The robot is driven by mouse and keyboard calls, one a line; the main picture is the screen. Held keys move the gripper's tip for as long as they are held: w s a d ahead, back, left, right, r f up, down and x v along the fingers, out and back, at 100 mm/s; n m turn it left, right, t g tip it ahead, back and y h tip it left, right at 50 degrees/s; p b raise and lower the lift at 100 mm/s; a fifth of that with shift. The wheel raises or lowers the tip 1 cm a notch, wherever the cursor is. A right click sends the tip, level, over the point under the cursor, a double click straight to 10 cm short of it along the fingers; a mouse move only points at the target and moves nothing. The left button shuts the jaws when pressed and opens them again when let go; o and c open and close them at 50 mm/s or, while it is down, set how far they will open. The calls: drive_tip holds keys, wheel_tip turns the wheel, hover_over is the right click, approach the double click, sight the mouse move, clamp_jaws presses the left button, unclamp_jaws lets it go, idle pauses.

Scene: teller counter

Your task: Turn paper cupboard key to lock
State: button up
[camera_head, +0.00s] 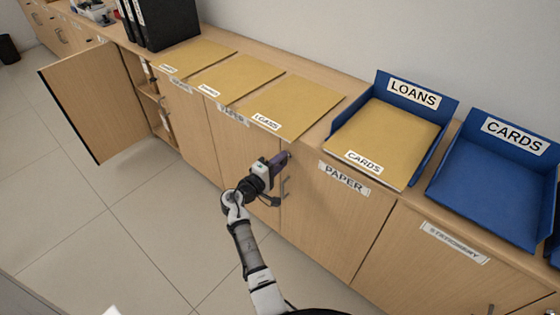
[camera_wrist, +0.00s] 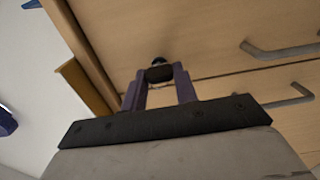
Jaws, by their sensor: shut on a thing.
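The cupboard labelled PAPER (camera_head: 330,220) has its door shut flush in the counter front. My gripper (camera_head: 284,158) is at the upper left part of this door, near its handle (camera_head: 283,187). In the wrist view my purple fingers (camera_wrist: 160,82) are shut on a small dark key head (camera_wrist: 158,73) close against the wood front. The key's shaft and the lock are mostly hidden, so I cannot tell how far the key is turned. In the head view the key is hidden by my gripper.
A cupboard door (camera_head: 98,100) stands open at the left. Blue trays labelled LOANS (camera_head: 447,108) and CARDS (camera_head: 480,205) stand on the counter. Several tan folders (camera_head: 240,76) lie along its edge. The STATIONERY cupboard (camera_head: 425,265) is shut at the right. The floor (camera_head: 130,225) is clear.

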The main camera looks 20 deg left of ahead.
idle(0.4)
drive_tip(key=o, duration=1)
drive_tip(key=b+v, duration=0.2)
drive_tip(key=v, duration=1.2)
drive_tip(key=shift+w+r, duration=0.1)
